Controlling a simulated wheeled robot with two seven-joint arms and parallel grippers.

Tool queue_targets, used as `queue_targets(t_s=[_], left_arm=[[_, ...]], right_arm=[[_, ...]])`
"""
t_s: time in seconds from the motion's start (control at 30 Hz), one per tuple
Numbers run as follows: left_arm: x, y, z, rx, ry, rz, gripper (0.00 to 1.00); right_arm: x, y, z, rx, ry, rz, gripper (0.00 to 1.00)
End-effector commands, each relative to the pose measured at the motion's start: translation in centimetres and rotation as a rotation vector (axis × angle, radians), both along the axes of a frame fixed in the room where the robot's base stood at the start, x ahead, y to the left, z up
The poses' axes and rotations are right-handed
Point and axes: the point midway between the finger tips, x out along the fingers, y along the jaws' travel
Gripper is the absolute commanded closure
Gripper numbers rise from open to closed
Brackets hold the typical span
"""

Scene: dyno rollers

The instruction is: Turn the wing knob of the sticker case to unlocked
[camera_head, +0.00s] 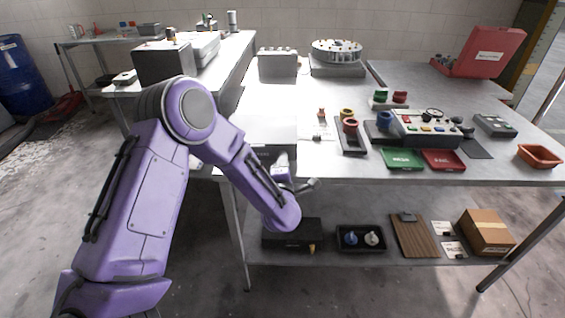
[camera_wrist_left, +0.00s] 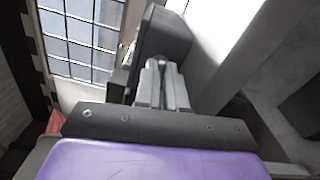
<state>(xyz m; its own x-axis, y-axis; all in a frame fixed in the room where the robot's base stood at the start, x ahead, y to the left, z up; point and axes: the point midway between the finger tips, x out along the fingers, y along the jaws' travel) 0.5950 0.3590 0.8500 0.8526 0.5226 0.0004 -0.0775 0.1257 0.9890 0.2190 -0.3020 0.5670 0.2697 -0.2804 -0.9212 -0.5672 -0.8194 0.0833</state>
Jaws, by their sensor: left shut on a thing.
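A pale-topped case (camera_head: 268,129) with a dark front stands at the front edge of the table, and I take it for the sticker case. My left gripper (camera_head: 283,168) is just in front of that edge, largely hidden by my own wrist and forearm. In the left wrist view, the two grey fingers (camera_wrist_left: 163,75) are close together, shut at the face of a dark grey block (camera_wrist_left: 165,38). The wing knob is hidden between or behind the fingertips, so its angle cannot be read. My right gripper is out of view.
The metal table (camera_head: 330,177) carries a control panel (camera_head: 424,127), a green tray (camera_head: 404,158), a red tray (camera_head: 443,160) and an open red case (camera_head: 480,55). The lower shelf (camera_head: 375,258) holds a black tray (camera_head: 361,248) and a cardboard box (camera_head: 486,232).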

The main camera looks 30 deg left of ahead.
Motion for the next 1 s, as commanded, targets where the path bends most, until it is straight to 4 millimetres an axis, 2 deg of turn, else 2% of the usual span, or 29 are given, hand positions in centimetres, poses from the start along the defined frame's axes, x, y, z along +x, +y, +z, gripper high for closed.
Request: queue_targets(t_s=[0.3, 0.9, 0.93, 1.0], left_arm=[[-0.06, 0.02, -0.15, 0.113, 0.072, 0.001, 1.0], [-0.08, 0.02, -0.22, 0.141, 0.091, 0.0, 1.0], [-0.09, 0.01, -0.22, 0.14, 0.091, 0.0, 0.81], [-0.08, 0.01, -0.21, 0.141, 0.09, 0.001, 0.65]], right_arm=[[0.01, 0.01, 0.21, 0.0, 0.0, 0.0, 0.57], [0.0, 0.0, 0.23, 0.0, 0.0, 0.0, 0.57], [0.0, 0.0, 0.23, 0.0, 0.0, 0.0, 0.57], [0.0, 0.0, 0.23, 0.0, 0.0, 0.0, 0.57]])
